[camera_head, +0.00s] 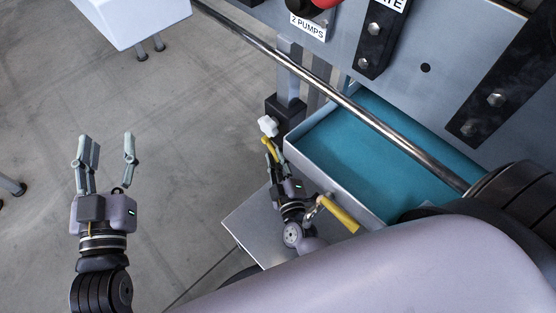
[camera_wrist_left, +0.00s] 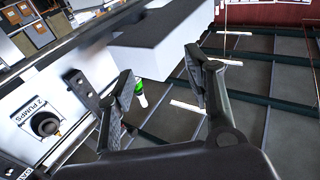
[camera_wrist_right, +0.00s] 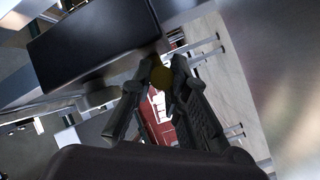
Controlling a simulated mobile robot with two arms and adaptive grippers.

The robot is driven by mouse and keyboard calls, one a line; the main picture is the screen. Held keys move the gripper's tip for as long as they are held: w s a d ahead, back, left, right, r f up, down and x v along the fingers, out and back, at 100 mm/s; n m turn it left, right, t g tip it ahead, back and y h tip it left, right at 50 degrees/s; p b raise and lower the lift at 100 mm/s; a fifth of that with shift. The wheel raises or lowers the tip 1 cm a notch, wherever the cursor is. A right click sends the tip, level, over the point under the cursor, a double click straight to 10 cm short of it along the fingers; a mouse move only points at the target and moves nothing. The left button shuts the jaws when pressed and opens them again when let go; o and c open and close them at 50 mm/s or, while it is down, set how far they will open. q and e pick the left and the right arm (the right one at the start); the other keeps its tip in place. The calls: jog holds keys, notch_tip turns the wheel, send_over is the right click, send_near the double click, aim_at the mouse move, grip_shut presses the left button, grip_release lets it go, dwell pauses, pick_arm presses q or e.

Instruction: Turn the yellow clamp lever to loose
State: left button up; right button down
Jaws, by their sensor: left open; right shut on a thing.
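The yellow clamp lever (camera_head: 266,143) shows as a short yellow piece below a white knob, next to a black block (camera_head: 285,112) on a grey post. My right gripper (camera_head: 271,152) is shut on the lever; its fingers hide part of it. In the right wrist view, the lever's rounded yellow end (camera_wrist_right: 161,77) sits between the fingertips, near the block's dark face (camera_wrist_right: 95,45). My left gripper (camera_head: 105,150) is open and empty over the floor at the left, well apart from the lever. The left wrist view shows its two spread fingers (camera_wrist_left: 160,85).
A grey tray with a teal floor (camera_head: 375,140) lies right of the lever. A yellow bar (camera_head: 337,213) is near the tray's front corner. A polished rail (camera_head: 330,90) crosses above. A white knob (camera_head: 267,126) is close to my right fingertips. Free room surrounds my left gripper.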

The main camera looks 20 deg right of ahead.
pick_arm(q)
jog(key=r+t, duration=0.1)
jog(key=r, duration=0.2)
jog(key=s+r+t+h, duration=0.1)
jog(key=shift+d+r+t+b, duration=0.15)
jog(key=shift+d+t+b, duration=0.05)
jog(key=shift+t+b, duration=0.1)
jog(key=shift+w, duration=0.1)
jog(key=shift+c, duration=0.4)
